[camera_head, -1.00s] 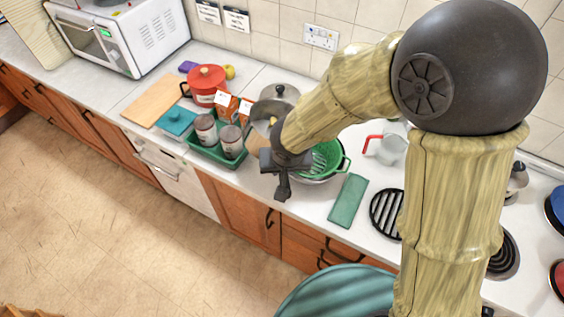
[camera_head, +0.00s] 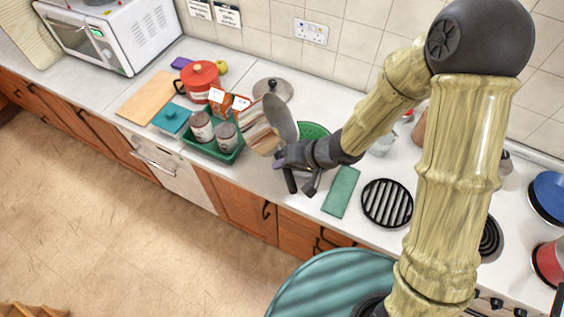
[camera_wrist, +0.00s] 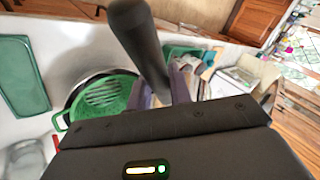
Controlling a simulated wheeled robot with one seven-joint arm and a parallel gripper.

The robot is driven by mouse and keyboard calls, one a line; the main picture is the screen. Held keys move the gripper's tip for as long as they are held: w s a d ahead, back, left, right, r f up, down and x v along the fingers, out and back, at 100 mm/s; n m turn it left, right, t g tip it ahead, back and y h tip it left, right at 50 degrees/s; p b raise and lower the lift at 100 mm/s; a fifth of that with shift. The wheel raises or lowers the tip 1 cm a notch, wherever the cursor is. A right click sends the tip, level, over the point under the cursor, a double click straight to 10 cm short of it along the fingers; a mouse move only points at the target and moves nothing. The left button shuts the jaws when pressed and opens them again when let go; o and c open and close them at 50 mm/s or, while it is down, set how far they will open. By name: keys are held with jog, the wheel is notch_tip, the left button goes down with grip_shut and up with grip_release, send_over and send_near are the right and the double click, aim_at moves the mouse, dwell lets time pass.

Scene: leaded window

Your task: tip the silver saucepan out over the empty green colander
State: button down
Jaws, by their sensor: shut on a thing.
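The silver saucepan (camera_head: 257,136) is held off the counter and steeply tilted, just left of the green colander (camera_head: 315,130). Its round grey face is turned to the right; I cannot make out any contents. My gripper (camera_head: 291,160) is shut on its handle, at the pan's lower right. The arm hides much of the colander in the head view. In the wrist view the colander (camera_wrist: 103,96) shows its slotted inside, with no food visible there, and my gripper (camera_wrist: 163,98) is to its right, by the dark handle (camera_wrist: 138,40).
A green tray (camera_head: 222,158) with cans and cartons stands left of the saucepan. A loose lid (camera_head: 272,88) lies behind it. A red pot (camera_head: 200,78) is farther left.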

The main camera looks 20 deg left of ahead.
jog(key=w+d+f+m+g+y+b, duration=0.3)
jog(key=d+y+b, duration=0.5)
jog(key=y+b, duration=0.5)
jog(key=shift+w+d+f+m+y, duration=0.4)
jog(key=shift+w+f+y, duration=0.1)
jog(key=shift+w+f, duration=0.35)
dwell(1.3)
jog(key=shift+r, duration=0.1)
dwell(0.4)
